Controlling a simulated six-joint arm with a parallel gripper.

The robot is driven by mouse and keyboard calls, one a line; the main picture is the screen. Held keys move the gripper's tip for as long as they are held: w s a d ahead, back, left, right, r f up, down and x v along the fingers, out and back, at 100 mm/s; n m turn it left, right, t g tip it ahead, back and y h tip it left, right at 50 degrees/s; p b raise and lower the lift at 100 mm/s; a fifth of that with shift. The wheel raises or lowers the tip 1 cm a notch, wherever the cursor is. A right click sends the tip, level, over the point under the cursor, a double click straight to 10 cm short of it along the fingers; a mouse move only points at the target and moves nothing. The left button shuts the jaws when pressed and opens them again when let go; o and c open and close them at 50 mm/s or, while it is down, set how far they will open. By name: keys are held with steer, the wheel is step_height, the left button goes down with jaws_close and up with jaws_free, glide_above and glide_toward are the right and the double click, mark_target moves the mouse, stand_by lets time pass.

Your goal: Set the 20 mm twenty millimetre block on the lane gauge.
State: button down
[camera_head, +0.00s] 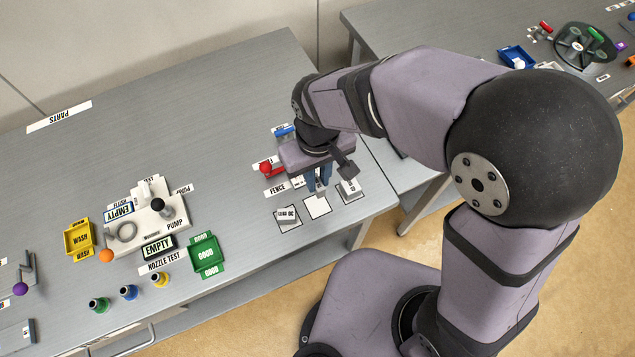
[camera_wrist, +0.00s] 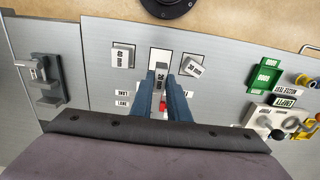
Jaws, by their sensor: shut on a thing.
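My gripper (camera_head: 319,182) is above the table near its front edge. In the wrist view its two blue fingers (camera_wrist: 161,84) are shut on a grey block with a "20 mm" label (camera_wrist: 161,74). The head view mostly hides this block behind the fingers. A bare white square (camera_head: 316,206) lies on the table close by, and it also shows just past the fingertips (camera_wrist: 158,54). The lane gauge is not clearly seen. A "LANE" label (camera_wrist: 121,93) lies left of the fingers in the wrist view, and the area behind the fingers is largely hidden.
Labelled blocks stand either side of the bare square, one left (camera_head: 287,216) and one right (camera_head: 349,188). A "FENCE" label (camera_head: 277,189) and a red part (camera_head: 272,170) sit beside my gripper. A green tray (camera_head: 205,255) and pump station (camera_head: 150,222) stand further left.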

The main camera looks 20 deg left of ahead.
steer(key=shift+r, duration=0.15)
steer(key=shift+d+f, duration=0.25)
steer(key=shift+f, duration=0.1)
steer(key=shift+w+a+r, duration=0.9)
steer(key=shift+w+a, duration=3.35)
steer(key=shift+w, duration=0.55)
steer(key=shift+f+p, duration=1.4)
steer(key=shift+f, duration=3.6)
steer(key=shift+f, duration=0.1)
